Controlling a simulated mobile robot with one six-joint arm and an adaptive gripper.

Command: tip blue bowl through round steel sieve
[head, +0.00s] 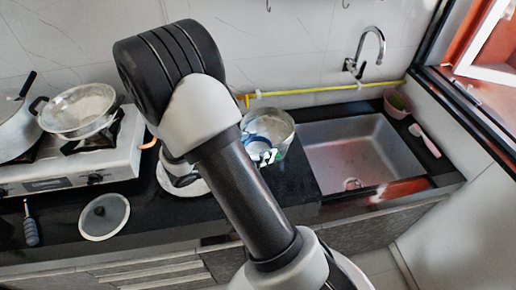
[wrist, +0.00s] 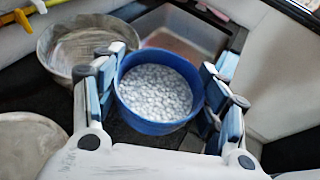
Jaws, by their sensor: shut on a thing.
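The blue bowl (wrist: 150,125) is between the two fingers of my gripper (wrist: 160,78) in the wrist view, upright and full of pale, lumpy or grainy contents. My gripper is shut on it. In the head view the bowl (head: 256,148) is small and partly hidden behind my arm, with my gripper (head: 265,157) at it. A round steel vessel (head: 284,122) stands just beyond it on the counter. It also shows behind and left of the bowl in the wrist view (wrist: 58,66). It may be the sieve; I cannot make out any mesh.
The sink (head: 360,150) is to the right, with a faucet (head: 372,42) behind it. A stove (head: 60,165) with a pan (head: 78,110) is at left. A glass lid (head: 104,216) lies on the counter. A pale round dish (head: 196,187) is partly behind my arm.

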